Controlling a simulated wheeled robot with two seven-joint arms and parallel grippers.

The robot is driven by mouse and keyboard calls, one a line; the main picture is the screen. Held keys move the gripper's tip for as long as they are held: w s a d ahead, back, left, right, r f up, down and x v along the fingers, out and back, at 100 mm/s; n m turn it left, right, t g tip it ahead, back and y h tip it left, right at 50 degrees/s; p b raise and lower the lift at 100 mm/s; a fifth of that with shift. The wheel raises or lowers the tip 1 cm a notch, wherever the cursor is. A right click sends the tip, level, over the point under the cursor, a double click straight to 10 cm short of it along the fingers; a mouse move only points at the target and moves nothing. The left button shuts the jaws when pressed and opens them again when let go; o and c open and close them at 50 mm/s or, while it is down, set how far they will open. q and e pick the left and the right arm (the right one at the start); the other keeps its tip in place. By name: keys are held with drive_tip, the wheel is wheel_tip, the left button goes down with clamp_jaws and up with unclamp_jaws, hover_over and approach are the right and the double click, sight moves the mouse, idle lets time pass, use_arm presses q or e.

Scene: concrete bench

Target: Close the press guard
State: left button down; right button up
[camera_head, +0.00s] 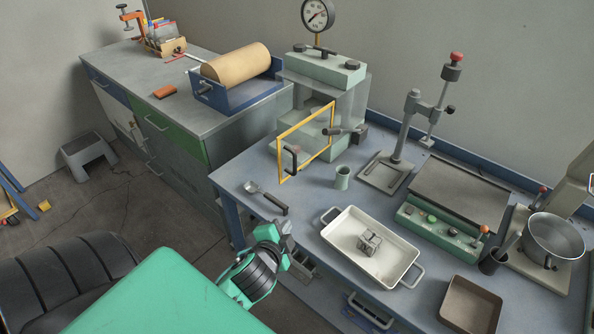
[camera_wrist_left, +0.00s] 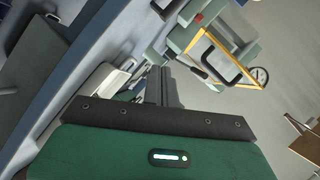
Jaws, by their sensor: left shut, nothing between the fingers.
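The press (camera_head: 325,75) stands at the back left of the blue bench, pale green with a round gauge on top. Its guard (camera_head: 305,118) is a yellow frame with a black handle (camera_head: 290,160). The guard stands swung out from the press toward the front left. In the left wrist view the guard (camera_wrist_left: 208,32) shows at the upper right, beyond the fingertips. My left gripper (camera_head: 285,232) is shut and empty over the bench's front edge, below and apart from the guard. Its fingers also show in the left wrist view (camera_wrist_left: 160,80). My right gripper is in neither view.
A scoop (camera_head: 267,197) with a dark handle and a green cup (camera_head: 342,177) sit on the bench between my gripper and the press. A white tray (camera_head: 340,245) holding a small metal block is to the right. A lever stand (camera_head: 385,172) is right of the press.

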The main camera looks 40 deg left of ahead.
use_arm(q)
drive_tip(key=w+a+r+m+t+p, duration=0.2)
drive_tip(key=w+r+m, duration=0.1)
drive_tip(key=w, duration=0.3)
drive_tip(key=w+a+r+m+t+h+p, duration=0.1)
drive_tip(key=w+a+r+m+t+p, duration=0.1)
drive_tip(key=w, duration=0.5)
drive_tip(key=shift+a+r+m+t, duration=0.5)
drive_tip(key=shift+r+m, duration=0.4)
drive_tip(key=shift+m, duration=0.3)
drive_tip(key=shift+s+a+h, duration=0.1)
drive_tip(key=shift+a+h, duration=0.1)
drive_tip(key=shift+h, duration=0.2)
